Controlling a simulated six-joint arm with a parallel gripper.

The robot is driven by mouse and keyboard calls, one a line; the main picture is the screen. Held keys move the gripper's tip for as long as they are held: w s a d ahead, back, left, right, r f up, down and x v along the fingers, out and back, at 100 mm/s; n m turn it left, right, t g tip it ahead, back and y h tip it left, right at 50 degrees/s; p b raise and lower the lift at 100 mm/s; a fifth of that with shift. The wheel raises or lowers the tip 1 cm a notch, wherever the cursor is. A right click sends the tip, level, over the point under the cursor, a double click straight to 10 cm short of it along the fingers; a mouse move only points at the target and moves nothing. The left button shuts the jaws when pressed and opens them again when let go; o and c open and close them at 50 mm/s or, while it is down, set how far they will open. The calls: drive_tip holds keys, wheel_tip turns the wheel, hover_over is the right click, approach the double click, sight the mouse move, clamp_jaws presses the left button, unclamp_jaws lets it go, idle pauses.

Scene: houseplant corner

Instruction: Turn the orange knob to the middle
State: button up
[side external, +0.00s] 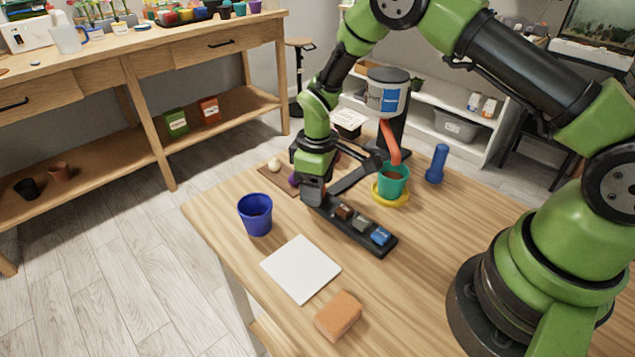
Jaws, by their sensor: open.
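I cannot make out an orange knob for certain. A dispenser (387,96) with a grey lid and a blue and white label stands at the back of the table. An orange-red chute (390,143) slopes from it down to a teal pot (394,184) holding brown matter, on a yellow saucer (404,199). My gripper (368,164) is left of the pot, its dark fingers apart and extending toward the pot and chute. It appears empty. My wrist and fingers hide part of the table and the dispenser's lower left side.
A black tray (388,249) holds brown, grey and blue pieces just in front of my gripper. A blue pot (256,214), white tile (301,269), orange block (339,315) and blue dumbbell-like object (437,163) stand around.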

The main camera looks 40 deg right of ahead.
drive_tip(key=c, duration=0.9)
drive_tip(key=shift+m, duration=0.5)
drive_tip(key=m, duration=0.3)
drive_tip(key=shift+m, duration=0.4)
drive_tip(key=m, duration=0.4)
drive_tip(key=shift+m, duration=0.7)
drive_tip(key=o, duration=0.9)
